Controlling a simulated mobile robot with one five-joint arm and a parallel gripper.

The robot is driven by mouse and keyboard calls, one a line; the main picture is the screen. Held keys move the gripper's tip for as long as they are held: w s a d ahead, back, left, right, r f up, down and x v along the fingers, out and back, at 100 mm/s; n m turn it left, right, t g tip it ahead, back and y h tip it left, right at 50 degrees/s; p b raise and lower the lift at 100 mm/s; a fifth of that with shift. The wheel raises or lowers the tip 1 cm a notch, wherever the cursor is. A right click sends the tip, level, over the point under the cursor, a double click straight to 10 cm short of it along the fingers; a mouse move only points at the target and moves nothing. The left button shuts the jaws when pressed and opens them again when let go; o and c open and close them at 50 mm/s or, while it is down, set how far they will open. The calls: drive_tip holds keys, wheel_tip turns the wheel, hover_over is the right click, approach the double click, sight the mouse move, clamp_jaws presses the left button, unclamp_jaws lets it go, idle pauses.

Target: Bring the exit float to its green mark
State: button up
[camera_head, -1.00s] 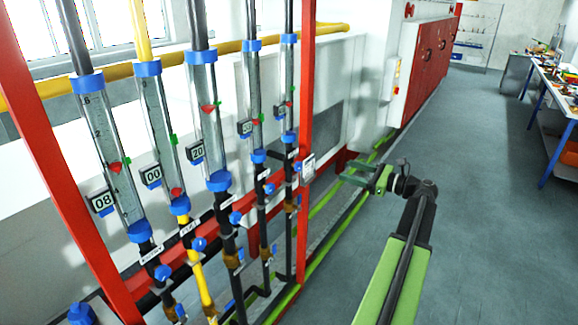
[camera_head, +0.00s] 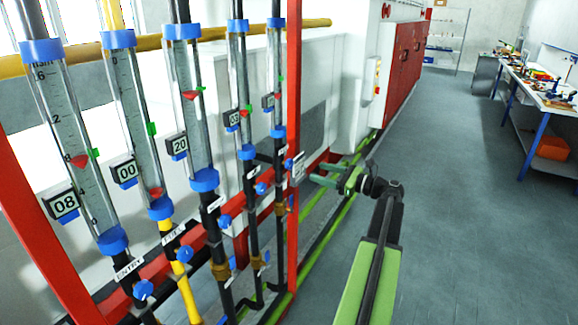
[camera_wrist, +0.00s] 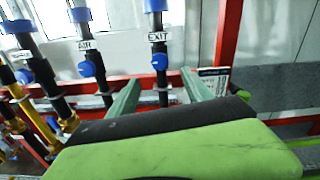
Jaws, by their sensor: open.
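The exit tube (camera_head: 276,118) is the rightmost in the row, beside the red post. Its red float (camera_head: 278,97) sits below the green mark (camera_head: 282,78), a little apart; both are small here. The EXIT label (camera_wrist: 158,37) and the blue exit knob (camera_wrist: 160,62) show in the wrist view; the knob also shows small in the head view (camera_head: 288,163). My gripper (camera_head: 316,173) is open and empty, to the right of the red post. In the wrist view its fingers (camera_wrist: 160,88) point toward the exit pipe, with the knob between and beyond the tips, seemingly untouched.
Other tubes stand left of it, with blue knobs such as the AIR knob (camera_wrist: 87,68). The red post (camera_head: 293,120) and a white tag (camera_head: 298,168) are close to my gripper. A workbench (camera_head: 545,90) stands far right. The grey floor (camera_head: 440,200) between is clear.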

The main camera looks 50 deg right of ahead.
sight(291, 165)
drive_tip(key=x, duration=1.2)
drive_tip(key=shift+w, duration=0.25)
clamp_jaws()
drive_tip(key=n, duration=0.4)
drive_tip(key=shift+a, duration=0.1)
drive_tip(key=shift+n, duration=2.7)
